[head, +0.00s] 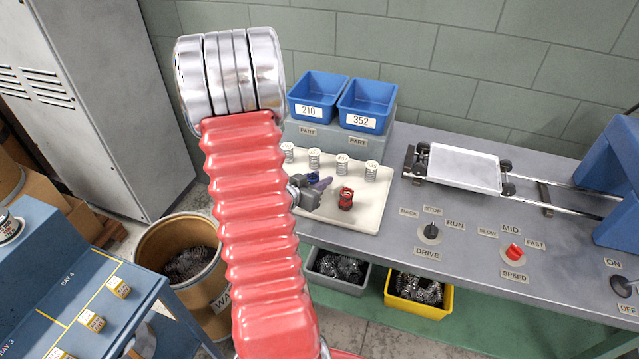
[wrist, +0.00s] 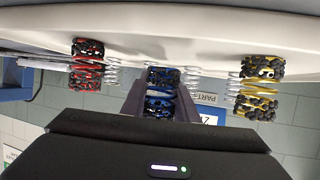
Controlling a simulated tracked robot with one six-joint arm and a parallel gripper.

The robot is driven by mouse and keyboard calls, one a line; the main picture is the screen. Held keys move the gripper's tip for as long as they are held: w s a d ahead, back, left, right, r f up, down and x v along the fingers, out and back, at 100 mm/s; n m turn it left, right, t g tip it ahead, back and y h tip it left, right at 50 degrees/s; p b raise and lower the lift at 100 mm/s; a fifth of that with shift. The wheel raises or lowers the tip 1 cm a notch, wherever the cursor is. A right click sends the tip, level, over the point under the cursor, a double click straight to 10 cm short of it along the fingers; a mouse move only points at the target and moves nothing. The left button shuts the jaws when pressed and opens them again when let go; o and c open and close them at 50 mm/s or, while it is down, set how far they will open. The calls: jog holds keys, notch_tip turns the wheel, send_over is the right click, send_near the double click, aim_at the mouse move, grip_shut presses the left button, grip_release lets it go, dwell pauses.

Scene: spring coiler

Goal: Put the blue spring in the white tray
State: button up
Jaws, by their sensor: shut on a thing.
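The blue spring (head: 313,177) is between the fingers of my gripper (head: 318,185), which is shut on it, at the left part of a cream tray (head: 350,222). In the wrist view the blue spring (wrist: 160,78) stands between the two dark fingers, its end close to the pale tray surface; I cannot tell whether it touches. The white tray (head: 463,167) sits empty on a railed carriage to the right. A red spring (head: 346,199) stands on the cream tray just right of my gripper. A yellow spring (wrist: 259,88) shows in the wrist view; my arm hides it in the head view.
Several pale springs (head: 343,166) stand in a row behind my gripper. Blue bins (head: 367,104) stand on a grey block at the back. Control knobs (head: 431,231) are on the bench in front of the carriage. A blue machine frame (head: 615,185) stands at the right.

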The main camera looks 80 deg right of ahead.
jog(key=shift+f, duration=1)
jog(key=o, duration=1.1)
jog(key=shift+f, duration=0.1)
jog(key=shift+w+a+r, duration=0.2)
jog(key=shift+a+r, duration=0.05)
jog(key=shift+a, duration=0.05)
jog(key=v, duration=0.6)
jog(key=shift+a+r, duration=0.15)
jog(key=shift+a, duration=0.2)
jog(key=shift+w, duration=0.15)
